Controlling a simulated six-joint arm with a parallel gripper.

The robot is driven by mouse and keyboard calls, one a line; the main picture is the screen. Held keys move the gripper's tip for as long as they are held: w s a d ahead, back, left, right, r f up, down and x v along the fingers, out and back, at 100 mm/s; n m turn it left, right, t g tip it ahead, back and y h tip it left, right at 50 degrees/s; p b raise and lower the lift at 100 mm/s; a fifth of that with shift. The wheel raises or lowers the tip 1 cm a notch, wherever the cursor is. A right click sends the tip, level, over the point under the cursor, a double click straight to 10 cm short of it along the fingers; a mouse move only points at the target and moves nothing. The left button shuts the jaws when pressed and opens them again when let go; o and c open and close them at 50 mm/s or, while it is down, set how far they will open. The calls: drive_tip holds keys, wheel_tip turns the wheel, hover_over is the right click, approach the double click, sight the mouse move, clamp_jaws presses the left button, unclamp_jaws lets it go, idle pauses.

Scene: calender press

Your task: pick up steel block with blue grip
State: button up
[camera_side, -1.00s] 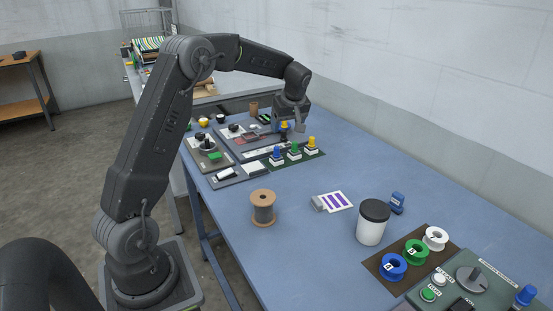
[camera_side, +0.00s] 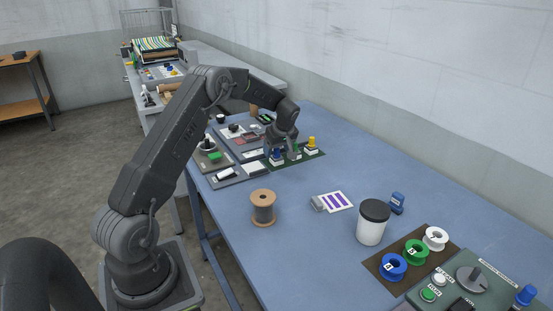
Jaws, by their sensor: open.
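The steel block with blue grip (camera_side: 277,156) stands upright on the dark green mat (camera_side: 313,160), at the left end of a row. A block with green grip (camera_side: 296,152) and a block with yellow grip (camera_side: 311,145) stand to its right. My gripper (camera_side: 283,150) points down at the left part of the row, with its jaws open and low around or just beside the blue grip. The jaws partly cover the blue and green grips. I cannot tell whether they touch either one.
Trays with small parts (camera_side: 208,151) lie left of and behind the row. The blue table (camera_side: 300,240) has clear room at front.

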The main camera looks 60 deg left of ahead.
sight(276, 154)
drive_tip(key=shift+x, duration=1.85)
drive_tip(key=c, duration=1)
drive_tip(key=shift+c, duration=0.3)
drive_tip(key=shift+r, duration=0.1)
